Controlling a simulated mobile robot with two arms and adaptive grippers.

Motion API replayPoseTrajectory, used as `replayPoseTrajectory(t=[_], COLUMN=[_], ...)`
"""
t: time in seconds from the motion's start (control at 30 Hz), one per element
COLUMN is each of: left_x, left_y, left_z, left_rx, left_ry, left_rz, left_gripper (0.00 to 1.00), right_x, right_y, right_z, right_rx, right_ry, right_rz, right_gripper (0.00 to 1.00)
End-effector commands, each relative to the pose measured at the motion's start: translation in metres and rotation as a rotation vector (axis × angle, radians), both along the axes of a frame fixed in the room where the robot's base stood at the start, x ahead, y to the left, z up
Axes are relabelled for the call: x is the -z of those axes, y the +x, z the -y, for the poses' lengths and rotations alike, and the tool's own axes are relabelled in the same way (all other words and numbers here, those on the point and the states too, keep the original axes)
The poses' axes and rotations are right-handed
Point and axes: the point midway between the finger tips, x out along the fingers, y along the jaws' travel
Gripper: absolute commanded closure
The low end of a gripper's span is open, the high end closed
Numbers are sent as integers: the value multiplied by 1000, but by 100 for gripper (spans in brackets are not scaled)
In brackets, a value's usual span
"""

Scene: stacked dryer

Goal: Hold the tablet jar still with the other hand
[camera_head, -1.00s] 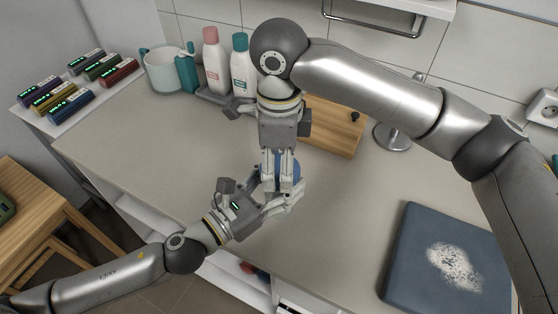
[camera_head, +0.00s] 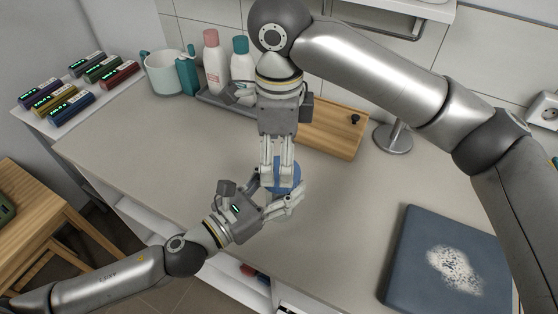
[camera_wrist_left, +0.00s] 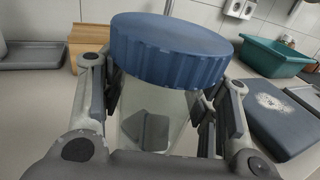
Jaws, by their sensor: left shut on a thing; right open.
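The tablet jar has a ridged blue lid (camera_head: 291,174), partly hidden by my right gripper's fingers in the head view. In the left wrist view the lid (camera_wrist_left: 170,50) sits on the clear jar body (camera_wrist_left: 152,118). My left gripper (camera_head: 281,199) is shut on the jar body, with a finger on each side below the lid. My right gripper (camera_head: 276,184) is open and points down over the lid. I cannot tell from the head view whether its fingertips touch the lid. The wrist view shows no right finger on the lid's visible side.
Bottles (camera_head: 213,62) and a mug (camera_head: 163,74) stand at the back left. A blue-grey mat (camera_head: 405,268) with a white powdery patch lies at the right. The counter between is clear.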

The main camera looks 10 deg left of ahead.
Motion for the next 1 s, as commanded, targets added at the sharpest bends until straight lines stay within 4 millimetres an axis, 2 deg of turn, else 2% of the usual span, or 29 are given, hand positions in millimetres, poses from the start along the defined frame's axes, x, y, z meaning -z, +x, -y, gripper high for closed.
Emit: replayPoseTrajectory(t=[0.1, 0.4, 0.53, 0.67, 1.0], left_x=[-1, -1, -1, -1, -1], left_y=[0, 0, 0, 0, 0], left_z=[0, 0, 0, 0, 0], left_rx=[0, 0, 0, 0, 0], left_ry=[-1, -1, -1, -1, -1], left_rz=[2, 2, 2, 2, 2], left_gripper=[100, 100, 100, 100, 100], right_x=[-10, -10, -11, -12, -15], right_y=[0, 0, 0, 0, 0], right_z=[0, 0, 0, 0, 1], right_rx=[-1, -6, -73, -238, -855], right_ry=[0, -1, -1, 0, 3], right_rz=[-1, -1, -1, 1, 2], right_gripper=[13, 16, 16, 16, 16])
